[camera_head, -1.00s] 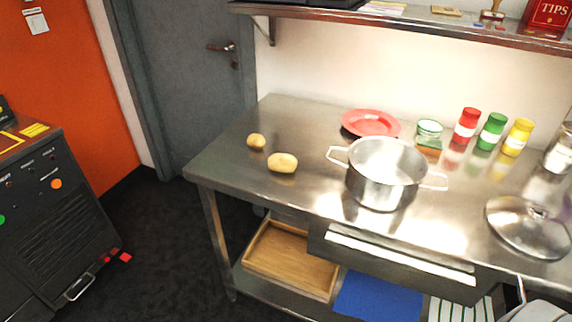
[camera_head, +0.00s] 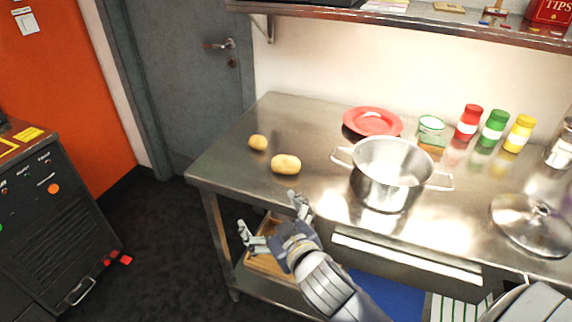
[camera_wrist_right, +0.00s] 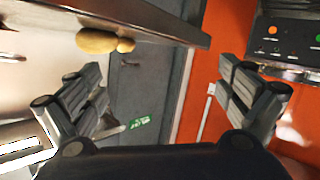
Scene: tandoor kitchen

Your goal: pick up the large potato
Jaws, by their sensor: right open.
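The large potato (camera_head: 285,164) lies on the steel table near its front left edge. A smaller potato (camera_head: 258,142) lies behind it to the left. My right gripper (camera_head: 270,217) is open and empty, in front of the table's front edge, short of the large potato. In the right wrist view the large potato (camera_wrist_right: 95,41) shows at the upper left, outside the open fingers, with the small potato (camera_wrist_right: 126,45) partly behind it. My left gripper is in no view.
The steel pot (camera_head: 388,176) stands right of the potatoes, with a red plate (camera_head: 373,121) behind it. A wooden tray (camera_head: 262,262) sits on the lower shelf. The tabletop's left end is clear around the potatoes.

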